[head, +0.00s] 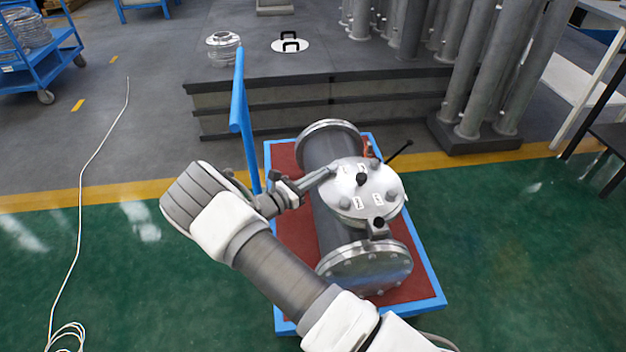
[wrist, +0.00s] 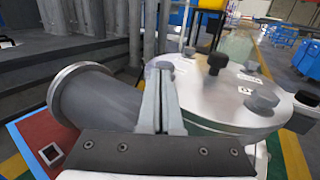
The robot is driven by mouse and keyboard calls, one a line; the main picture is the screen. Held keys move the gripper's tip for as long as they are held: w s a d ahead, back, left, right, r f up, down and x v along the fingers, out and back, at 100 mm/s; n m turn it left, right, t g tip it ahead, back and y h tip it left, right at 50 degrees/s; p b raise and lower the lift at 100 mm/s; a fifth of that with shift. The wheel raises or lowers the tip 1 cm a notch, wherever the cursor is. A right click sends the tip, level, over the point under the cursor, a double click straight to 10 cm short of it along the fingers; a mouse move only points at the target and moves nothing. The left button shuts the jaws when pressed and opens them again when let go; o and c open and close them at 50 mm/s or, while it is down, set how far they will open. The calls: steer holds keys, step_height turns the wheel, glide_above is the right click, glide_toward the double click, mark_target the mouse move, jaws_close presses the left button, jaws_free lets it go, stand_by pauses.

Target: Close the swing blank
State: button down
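The swing blank (head: 362,190) is a round, shiny metal cover with knobs and small white labels. It lies roughly flat over the top opening of the grey flanged shell (head: 318,155). It also shows at the right in the wrist view (wrist: 215,92). My gripper (head: 331,171) reaches in from the left to the cover's upper-left edge. In the wrist view my gripper's fingers (wrist: 163,68) are together, with nothing visible between them. I cannot tell whether the fingertips touch the cover. The seam under the cover is mostly hidden.
The shell lies on a cart with a red bed (head: 290,235) and blue frame. The cart's blue upright handle (head: 242,115) stands close behind my gripper. A black lever (head: 398,151) sticks out beyond the cover. Grey pipes (head: 480,75) stand behind. Green floor at right is clear.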

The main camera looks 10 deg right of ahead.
steer(key=shift+x, duration=0.9)
steer(key=shift+w+d, duration=0.1)
steer(key=shift+d, duration=0.05)
